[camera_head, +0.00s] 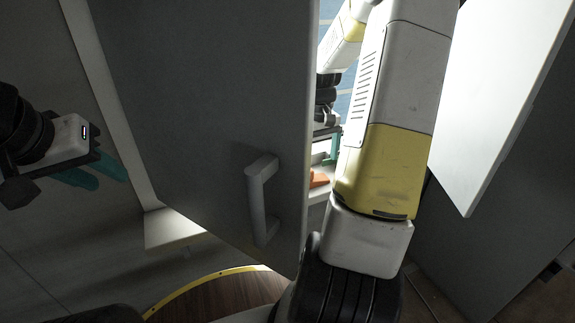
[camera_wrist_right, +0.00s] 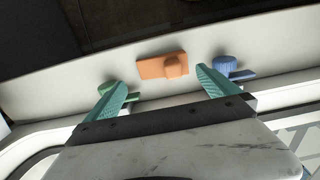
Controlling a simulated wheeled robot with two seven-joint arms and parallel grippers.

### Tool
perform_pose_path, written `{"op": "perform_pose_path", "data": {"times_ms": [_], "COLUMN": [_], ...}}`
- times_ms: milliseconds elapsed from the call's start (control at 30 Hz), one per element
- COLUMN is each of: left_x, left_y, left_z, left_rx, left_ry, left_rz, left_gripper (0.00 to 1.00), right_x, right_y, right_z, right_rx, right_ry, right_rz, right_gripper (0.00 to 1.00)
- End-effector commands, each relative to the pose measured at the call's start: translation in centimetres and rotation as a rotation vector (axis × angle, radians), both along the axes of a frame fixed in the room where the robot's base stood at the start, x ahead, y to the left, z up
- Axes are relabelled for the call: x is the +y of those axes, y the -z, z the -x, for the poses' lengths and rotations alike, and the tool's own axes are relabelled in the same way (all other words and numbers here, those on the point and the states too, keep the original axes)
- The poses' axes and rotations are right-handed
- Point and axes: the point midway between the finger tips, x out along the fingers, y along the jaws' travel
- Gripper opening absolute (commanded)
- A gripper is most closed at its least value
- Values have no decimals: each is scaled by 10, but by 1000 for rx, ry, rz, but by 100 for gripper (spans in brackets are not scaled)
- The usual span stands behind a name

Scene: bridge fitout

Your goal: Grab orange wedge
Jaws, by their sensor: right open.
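The orange wedge (camera_wrist_right: 153,67) is a flat orange piece with a raised knob, lying on a pale shelf (camera_wrist_right: 40,92) in the right wrist view. A bit of it also shows in the head view (camera_head: 319,179), past the edge of the grey door. My right gripper (camera_wrist_right: 163,86) is open with teal fingers. Its fingertips point toward the wedge, one on each side in the picture, and nothing is held between them. My left gripper (camera_head: 98,172) is at the far left of the head view with teal fingers close together; its exact opening is unclear.
A green piece (camera_wrist_right: 116,92) lies by the left finger and a blue piece (camera_wrist_right: 230,67) by the right finger. A grey door (camera_head: 215,100) with a handle (camera_head: 260,200) stands left of my right arm. A white panel (camera_head: 500,100) stands to its right.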

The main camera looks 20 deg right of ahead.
Motion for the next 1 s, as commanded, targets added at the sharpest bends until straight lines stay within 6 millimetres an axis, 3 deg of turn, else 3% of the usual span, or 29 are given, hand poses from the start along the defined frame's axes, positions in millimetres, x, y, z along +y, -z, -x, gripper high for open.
{"op": "perform_pose_path", "data": {"times_ms": [500,767,800,1000], "left_x": [0,0,0,0], "left_y": [0,0,0,0], "left_z": [0,0,0,0], "left_rx": [0,0,0,0], "left_ry": [0,0,0,0], "left_rz": [0,0,0,0], "left_gripper": [36,36,36,36], "right_x": [3,3,3,3], "right_y": [66,70,70,69], "right_z": [-2,-2,-2,-2], "right_rx": [3,0,0,0], "right_ry": [0,1,1,1], "right_rz": [-2,0,0,0], "right_gripper": [100,100,98,59]}}
